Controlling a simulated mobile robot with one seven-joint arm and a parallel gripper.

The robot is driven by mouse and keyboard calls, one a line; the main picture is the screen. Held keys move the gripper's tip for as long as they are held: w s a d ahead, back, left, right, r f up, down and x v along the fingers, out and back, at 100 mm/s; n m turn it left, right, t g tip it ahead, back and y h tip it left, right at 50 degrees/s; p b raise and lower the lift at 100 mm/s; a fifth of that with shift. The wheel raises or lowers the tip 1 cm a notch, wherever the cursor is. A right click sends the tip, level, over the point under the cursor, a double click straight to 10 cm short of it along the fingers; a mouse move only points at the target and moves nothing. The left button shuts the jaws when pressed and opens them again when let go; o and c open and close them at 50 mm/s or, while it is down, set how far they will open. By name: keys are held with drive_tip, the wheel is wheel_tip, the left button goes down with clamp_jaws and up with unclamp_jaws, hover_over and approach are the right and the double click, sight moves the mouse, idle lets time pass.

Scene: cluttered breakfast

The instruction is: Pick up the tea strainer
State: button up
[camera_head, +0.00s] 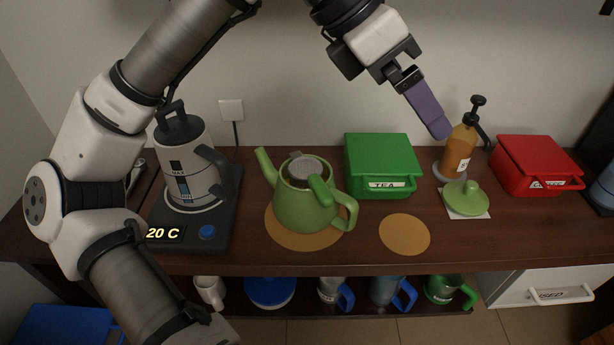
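The tea strainer has a round grey mesh bowl (306,168) and a thick green handle (320,190). It rests on top of the green teapot (300,212), with its handle pointing to the lower right over the teapot's side. The teapot stands on a round cork mat (274,236). My gripper (437,130) hangs at the upper right, away from the strainer. A long purple part extends from its black end; whether this is one finger, two overlapping fingers or a held thing cannot be told. Its tip overlaps the view of the amber pump bottle (459,152).
A kettle (189,160) stands on its base at left. A green tea box (382,160) is behind right of the teapot. A bare cork mat (404,235), a green lid (464,196) and a red box (538,168) are to the right. Several mugs are on the lower shelf.

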drive_tip(key=w+a+f+n+y+b, duration=0.1)
drive_tip(key=w+a+f+n+y, duration=0.1)
drive_tip(key=w+a+f+y, duration=0.35)
drive_tip(key=n+y, duration=0.1)
drive_tip(key=y, duration=0.2)
hover_over(320, 184)
wheel_tip(320, 184, down, 3)
drive_tip(key=shift+t, duration=0.3)
drive_tip(key=f, duration=0.4)
drive_tip(key=f+b, duration=0.1)
drive_tip(key=f, duration=0.1)
drive_tip(key=shift+s+a+f, duration=0.1)
drive_tip(key=shift+a+f, duration=0.15)
drive_tip(key=shift+f, duration=0.1)
drive_tip(key=shift+d+f, duration=0.15)
drive_tip(key=shift+f, duration=1.45)
drive_tip(key=shift+d+f, duration=0.1)
drive_tip(key=shift+f, duration=1.5)
drive_tip(key=c, duration=1.3)
drive_tip(key=shift+r, duration=0.15)
wheel_tip(320, 184, up, 20)
drive_tip(key=shift+f+p, duration=0.1)
drive_tip(key=shift+p, duration=0.65)
